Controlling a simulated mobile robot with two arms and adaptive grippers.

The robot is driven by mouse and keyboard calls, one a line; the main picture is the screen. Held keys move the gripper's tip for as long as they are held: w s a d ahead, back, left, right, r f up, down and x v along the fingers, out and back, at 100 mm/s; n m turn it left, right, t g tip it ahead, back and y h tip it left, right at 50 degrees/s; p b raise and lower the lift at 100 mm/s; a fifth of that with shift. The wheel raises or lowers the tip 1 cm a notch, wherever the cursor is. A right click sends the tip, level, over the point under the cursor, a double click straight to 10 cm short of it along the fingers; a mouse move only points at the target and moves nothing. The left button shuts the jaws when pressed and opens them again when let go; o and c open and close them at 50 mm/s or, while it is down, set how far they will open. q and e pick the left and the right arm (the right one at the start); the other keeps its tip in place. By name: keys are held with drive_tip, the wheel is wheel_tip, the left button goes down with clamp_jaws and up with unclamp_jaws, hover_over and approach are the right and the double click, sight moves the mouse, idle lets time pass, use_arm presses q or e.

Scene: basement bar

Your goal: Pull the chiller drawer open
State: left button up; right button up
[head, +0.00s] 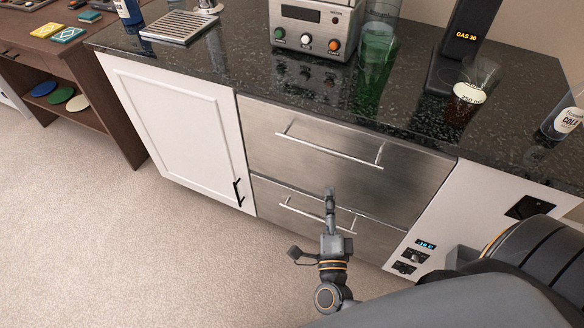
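Two stainless steel drawers are set under the dark counter, the upper drawer (325,178) and the lower drawer (375,237). Both fronts look closed. Each has a horizontal bar handle: the upper handle (325,149) is clear of my gripper, and the lower handle (300,209) passes behind it. I cannot tell which drawer is the chiller drawer. My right gripper (330,193) points at the lower drawer, its fingers overlapping the lower handle. They are seen edge-on, so their gap and any contact with the bar are hidden. My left gripper is out of view.
A white cabinet door (178,125) with a black handle is left of the drawers. A white panel with a small lit display (426,244) is to the right. Bottles, glasses and a machine (313,27) stand on the counter (240,70). Carpet (130,250) in front is clear.

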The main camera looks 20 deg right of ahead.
sight(330, 151)
drive_tip(key=x, duration=1.4)
drive_tip(key=shift+s+d, duration=0.1)
drive_tip(key=shift+d, duration=0.15)
drive_tip(key=shift+c, duration=0.6)
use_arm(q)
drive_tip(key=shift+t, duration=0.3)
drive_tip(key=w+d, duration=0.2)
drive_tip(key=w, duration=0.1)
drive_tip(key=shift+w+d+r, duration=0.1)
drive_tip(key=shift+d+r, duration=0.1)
use_arm(e)
clamp_jaws()
